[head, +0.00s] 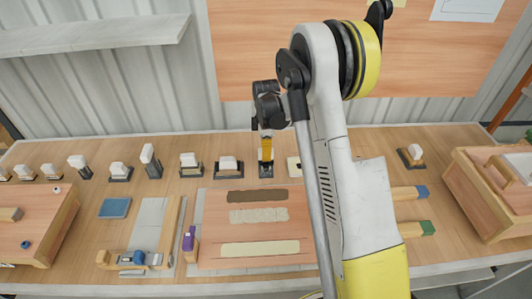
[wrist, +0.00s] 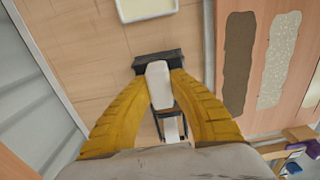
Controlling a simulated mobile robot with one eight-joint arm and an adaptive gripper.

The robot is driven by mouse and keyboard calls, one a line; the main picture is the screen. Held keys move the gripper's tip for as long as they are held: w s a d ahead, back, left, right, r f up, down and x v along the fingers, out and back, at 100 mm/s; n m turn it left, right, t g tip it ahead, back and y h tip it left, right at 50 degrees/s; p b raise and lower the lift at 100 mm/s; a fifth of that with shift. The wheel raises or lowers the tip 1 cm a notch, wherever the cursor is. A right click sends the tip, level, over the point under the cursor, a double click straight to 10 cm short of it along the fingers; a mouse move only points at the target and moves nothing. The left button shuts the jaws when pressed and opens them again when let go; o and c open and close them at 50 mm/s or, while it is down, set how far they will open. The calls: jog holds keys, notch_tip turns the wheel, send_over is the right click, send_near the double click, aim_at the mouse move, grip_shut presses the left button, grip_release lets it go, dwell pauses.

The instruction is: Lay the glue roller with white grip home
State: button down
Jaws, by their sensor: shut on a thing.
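My gripper (head: 265,150) is shut on a white grip (wrist: 159,85), near the back of the bench. In the wrist view its two yellow fingers (wrist: 160,92) close around the grip from both sides. A wide dark piece (wrist: 151,64) sits at the far end of the grip. In the head view a small dark piece (head: 265,171) shows under the fingertips, at or just above the bench. I cannot tell whether it is the roller's head or a holder, nor whether it touches the wood.
Similar white-gripped tools, including one close to the left (head: 228,163), stand along the back. A pale tray (head: 293,167) is close to the right. In front lies a board with brown (head: 257,197), speckled (head: 258,215) and cream (head: 260,248) strips. A wooden crate (head: 490,185) stands at right.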

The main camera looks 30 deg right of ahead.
jog(key=shift+f+b, duration=0.3)
jog(key=shift+f, duration=0.2)
jog(key=c, duration=1.2)
grip_release()
jog(key=shift+r, duration=0.1)
jog(key=shift+c, duration=0.2)
notch_tip(320, 180, up, 12)
